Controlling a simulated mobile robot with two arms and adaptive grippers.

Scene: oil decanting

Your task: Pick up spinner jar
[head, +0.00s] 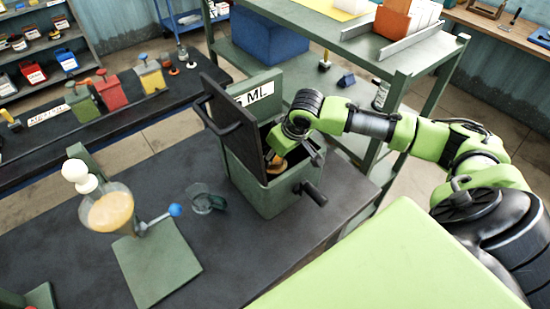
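A green box (262,190) with its dark lid (228,110) raised stands on the dark bench. My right gripper (283,158) reaches down into its open top from the right. An orange-brown round piece (276,164) shows inside, right by the fingers; it may be the spinner jar, but the gripper and box walls hide most of it. I cannot tell whether the fingers are closed on it. A small clear glass vessel (204,202) stands on the bench left of the box. My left gripper is not in view.
A glass funnel of amber liquid (110,212) with a white stopper and blue-knobbed valve stands over a green base plate (157,262) at left. A black handle (313,194) sticks out from the box's right side. A green shelf rack (398,85) stands behind my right arm.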

